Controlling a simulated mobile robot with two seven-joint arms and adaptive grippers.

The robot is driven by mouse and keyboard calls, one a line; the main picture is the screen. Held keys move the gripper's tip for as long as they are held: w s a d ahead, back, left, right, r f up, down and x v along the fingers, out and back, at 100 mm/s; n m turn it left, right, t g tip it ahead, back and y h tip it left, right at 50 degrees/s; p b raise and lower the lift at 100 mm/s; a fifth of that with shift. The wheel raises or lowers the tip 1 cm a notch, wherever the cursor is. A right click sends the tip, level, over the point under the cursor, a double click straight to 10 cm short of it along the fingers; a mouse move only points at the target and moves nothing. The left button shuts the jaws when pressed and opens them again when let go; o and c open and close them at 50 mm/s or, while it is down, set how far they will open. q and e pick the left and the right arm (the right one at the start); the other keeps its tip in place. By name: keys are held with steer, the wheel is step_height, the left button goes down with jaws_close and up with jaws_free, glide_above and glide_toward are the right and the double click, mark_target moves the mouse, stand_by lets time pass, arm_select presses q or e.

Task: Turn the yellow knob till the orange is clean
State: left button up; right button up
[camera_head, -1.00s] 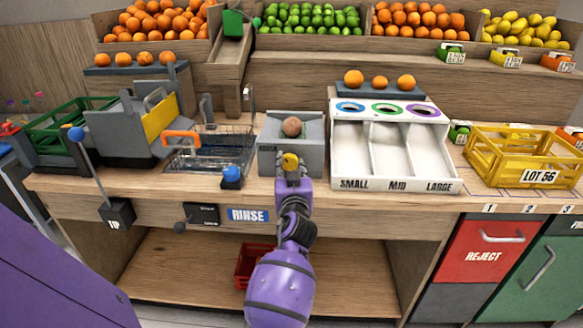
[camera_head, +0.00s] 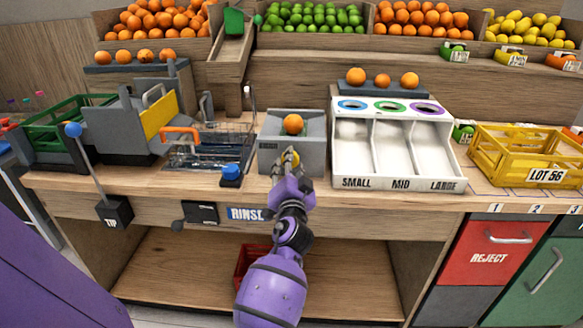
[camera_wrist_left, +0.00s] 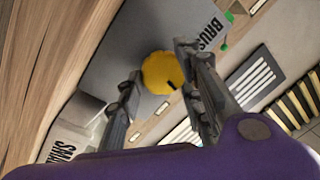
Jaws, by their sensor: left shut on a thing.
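The yellow knob (camera_head: 291,158) is on the front of the grey brush box (camera_head: 292,150). It also shows in the left wrist view (camera_wrist_left: 160,73), between the fingers, with a dark mark on its face. My left gripper (camera_head: 288,166) is shut on the knob, and its fingers partly hide it in the head view. A bright orange (camera_head: 293,124) sits in the open top of the box; its visible side looks clean. My right gripper is not in view.
The white sorting tray (camera_head: 350,183) stands just right of the box. A blue knob (camera_head: 231,173) and a wire basket (camera_head: 208,150) are to its left. A yellow crate (camera_head: 520,150) is at the far right. The counter's front strip is mostly clear.

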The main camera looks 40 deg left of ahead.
arm_select(q)
steer(key=shift+d+f+m+t, duration=0.1)
steer(key=shift+f+m+t, duration=0.05)
steer(key=shift+m, duration=0.95)
steer(key=shift+d+f+m+t, duration=0.1)
steer(key=shift+m+t, duration=0.05)
steer(key=shift+m, duration=0.95)
steer(key=shift+f, duration=0.1)
steer(key=o, duration=1.1)
steer(key=shift+w, duration=0.1)
steer(key=shift+a, duration=0.1)
steer(key=v, duration=1.2)
